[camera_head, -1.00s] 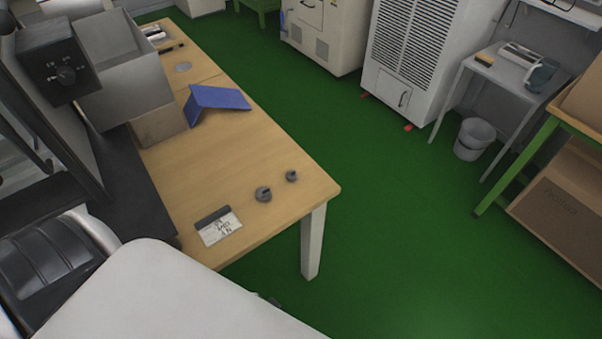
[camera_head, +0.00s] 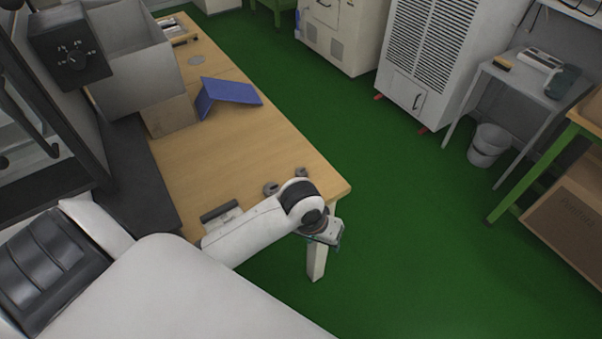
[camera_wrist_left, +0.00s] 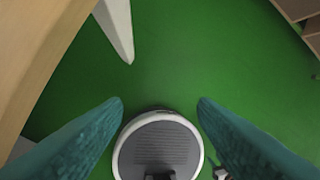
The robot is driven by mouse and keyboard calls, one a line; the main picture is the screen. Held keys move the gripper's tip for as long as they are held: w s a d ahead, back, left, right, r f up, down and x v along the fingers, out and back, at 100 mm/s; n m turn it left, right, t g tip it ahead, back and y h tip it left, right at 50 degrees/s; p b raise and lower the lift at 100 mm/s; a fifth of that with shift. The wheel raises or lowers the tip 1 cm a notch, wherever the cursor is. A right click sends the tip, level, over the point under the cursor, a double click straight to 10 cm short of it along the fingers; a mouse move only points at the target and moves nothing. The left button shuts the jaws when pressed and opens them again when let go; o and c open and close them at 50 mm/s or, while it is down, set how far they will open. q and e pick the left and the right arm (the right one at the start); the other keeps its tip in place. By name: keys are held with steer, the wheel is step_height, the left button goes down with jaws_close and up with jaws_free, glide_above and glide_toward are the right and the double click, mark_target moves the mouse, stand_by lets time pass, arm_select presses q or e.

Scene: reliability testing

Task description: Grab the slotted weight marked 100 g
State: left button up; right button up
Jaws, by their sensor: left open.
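Two small grey slotted weights lie on the wooden table near its front right corner. The larger weight (camera_head: 270,188) is partly hidden by my left arm. The smaller weight (camera_head: 303,172) lies just behind and right of it. No mark can be read on either. My left gripper (camera_head: 328,238) is past the table's edge, over the floor, in front and to the right of both weights. In the left wrist view its teal fingers (camera_wrist_left: 160,105) are apart with nothing between them, and no weight shows there. My right gripper is not seen.
A blue folded object (camera_head: 228,93) stands farther back, beside a box (camera_head: 170,117). A table leg (camera_head: 316,262) stands near my gripper.

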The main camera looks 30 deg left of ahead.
arm_select(q)
steer(key=w+a+r+n+g+y, duration=0.2)
steer(key=w+a+r+n, duration=1.05)
steer(key=w+a, duration=0.25)
glide_above(301, 167)
steer(key=d, duration=0.2)
steer(key=shift+m, duration=0.25)
steer(key=f, duration=0.4)
steer(key=s+f, duration=0.1)
steer(key=f, duration=0.1)
steer(key=shift+a+f, duration=0.2)
steer(key=shift+a, duration=0.05)
steer(key=shift+a+f, duration=0.2)
steer(key=shift+f, duration=1.15)
steer(key=shift+a+f, duration=0.15)
steer(key=shift+f, duration=1.15)
steer(key=c, duration=1.1)
